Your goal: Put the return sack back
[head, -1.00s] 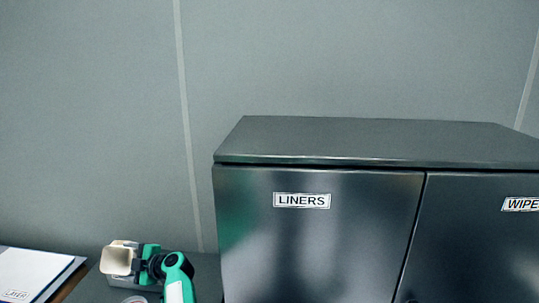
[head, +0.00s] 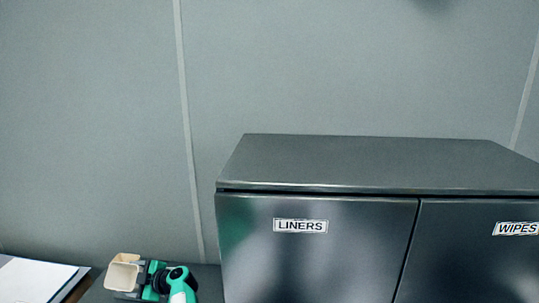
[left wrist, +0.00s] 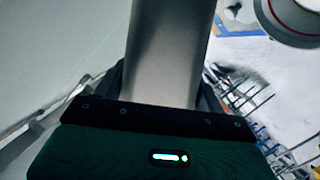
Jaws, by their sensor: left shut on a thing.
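My left gripper (head: 143,280) is at the lower left of the head view, left of the dark cabinet. It is shut on a small cream, box-shaped thing (head: 122,272) with an open side. I cannot tell for sure whether this is the return sack. No other sack shows. The held thing is not clear in the left wrist view, which mostly shows my own body. My right gripper is out of view.
A dark cabinet (head: 340,165) fills the lower right, with closed doors labelled LINERS (head: 300,226) and WIPES (head: 517,229). White paper (head: 35,280) lies at the lower left. The grey wall behind is bare.

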